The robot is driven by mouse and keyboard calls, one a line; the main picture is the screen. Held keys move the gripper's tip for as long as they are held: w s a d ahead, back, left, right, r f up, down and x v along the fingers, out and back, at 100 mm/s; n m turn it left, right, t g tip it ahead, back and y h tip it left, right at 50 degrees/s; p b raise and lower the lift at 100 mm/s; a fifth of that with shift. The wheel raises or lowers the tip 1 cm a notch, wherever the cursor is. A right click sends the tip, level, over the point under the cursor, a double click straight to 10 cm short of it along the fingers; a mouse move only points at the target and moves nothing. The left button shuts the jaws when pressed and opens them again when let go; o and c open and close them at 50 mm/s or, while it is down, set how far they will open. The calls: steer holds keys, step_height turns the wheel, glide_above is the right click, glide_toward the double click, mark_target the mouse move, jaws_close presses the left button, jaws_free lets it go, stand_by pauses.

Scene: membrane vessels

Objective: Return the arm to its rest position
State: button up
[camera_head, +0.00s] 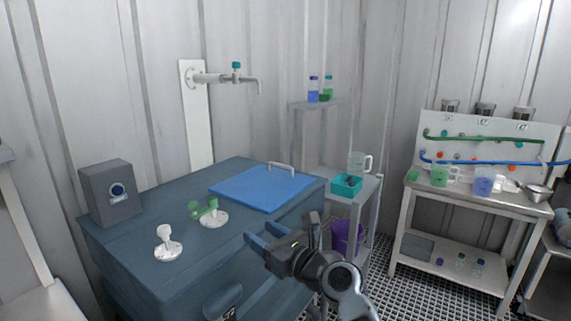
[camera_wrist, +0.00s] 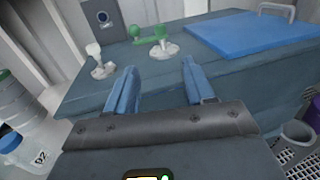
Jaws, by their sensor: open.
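My gripper (camera_head: 263,243) is at the front right edge of the blue-grey cabinet (camera_head: 140,244), with its blue fingers apart and nothing between them. In the wrist view my gripper (camera_wrist: 158,85) is open and empty, its fingers pointing toward the cabinet's side below the top. My dark arm reaches in from the bottom of the head view.
On the cabinet stand a grey box with a round dial (camera_head: 107,192), a white valve (camera_head: 167,243), a green-handled valve (camera_head: 212,213) and a blue lid with a handle (camera_head: 262,187). A purple bin (camera_head: 346,237) and a bench (camera_head: 480,199) with vessels stand to the right.

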steer(key=s+d+f+n+t+h, duration=0.1)
steer(key=s+d+f+n+h, duration=0.35)
steer(key=s+d+f, duration=0.75)
steer(key=s+d+f+n+h, duration=0.2)
steer(key=s+d+f+n, duration=0.15)
steer(key=s, duration=0.35)
steer(key=s+d+f+n+h, duration=0.2)
steer(key=s+f, duration=0.2)
steer(key=s, duration=0.4)
steer(key=s+d+r+n+h, duration=0.1)
steer(key=s+d+r+n, duration=0.2)
steer(key=s, duration=0.5)
steer(key=s+d+n+h, duration=0.2)
steer(key=s+d+n, duration=0.2)
steer(key=s, duration=0.4)
steer(key=s+d+r+n+h, duration=0.1)
steer(key=s+d+r+n, duration=0.1)
steer(key=s+r+n, duration=0.8)
steer(key=s+r, duration=0.2)
steer(key=s, duration=0.1)
steer(key=shift+s+t, duration=0.35)
steer(key=shift+t, duration=0.05)
